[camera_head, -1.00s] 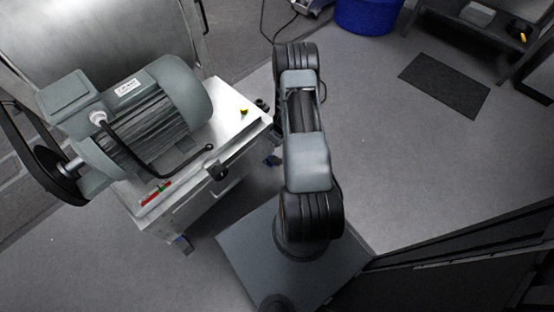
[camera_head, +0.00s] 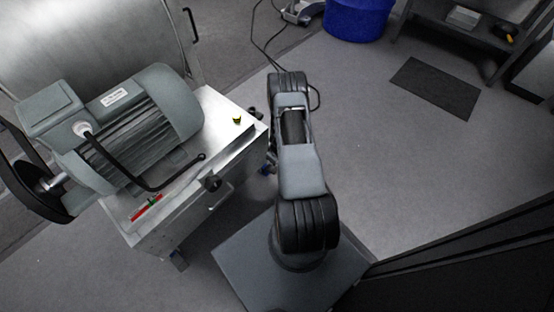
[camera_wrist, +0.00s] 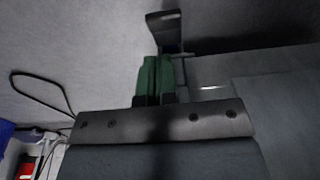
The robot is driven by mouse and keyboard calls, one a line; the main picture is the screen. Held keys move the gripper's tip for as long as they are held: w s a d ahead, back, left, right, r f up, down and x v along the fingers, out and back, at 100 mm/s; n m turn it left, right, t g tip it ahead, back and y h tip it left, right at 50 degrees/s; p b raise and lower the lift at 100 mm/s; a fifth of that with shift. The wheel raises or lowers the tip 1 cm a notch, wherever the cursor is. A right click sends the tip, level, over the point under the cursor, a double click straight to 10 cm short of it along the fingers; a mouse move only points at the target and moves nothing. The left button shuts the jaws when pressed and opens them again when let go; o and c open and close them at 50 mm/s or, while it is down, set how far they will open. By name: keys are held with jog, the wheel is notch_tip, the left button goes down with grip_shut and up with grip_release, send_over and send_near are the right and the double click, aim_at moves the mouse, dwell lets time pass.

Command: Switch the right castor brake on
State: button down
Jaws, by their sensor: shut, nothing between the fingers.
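My gripper (camera_wrist: 152,78) shows in the wrist view with its two green fingers shut together and nothing between them. Just past the fingertips is a dark angled tab with a slot (camera_wrist: 165,27), which may be the castor brake pedal; I cannot tell whether the fingers touch it. In the head view the metal cart (camera_head: 190,203) carries a grey motor (camera_head: 135,125). The cart's right castor (camera_head: 266,168) is a small blue-and-dark shape low beside my arm, partly hidden. The left castor (camera_head: 178,261) is at the near corner. My arm hides my gripper in the head view.
A black knob (camera_head: 212,183) sticks out from the cart's front. A blue bin (camera_head: 357,20) and cables (camera_head: 268,48) lie beyond my arm. A dark floor mat (camera_head: 436,87) is at the right. Open floor lies between.

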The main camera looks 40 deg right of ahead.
aim_at(275, 169)
jog(key=shift+w+f+b, duration=0.2)
jog(key=shift+f+b, duration=0.15)
jog(key=shift+f, duration=1.05)
jog(key=shift+w+f+b, duration=0.15)
jog(key=shift+f+b, duration=0.2)
jog(key=shift+f, duration=1)
jog(key=shift+p, duration=0.3)
jog(key=shift+s, duration=0.15)
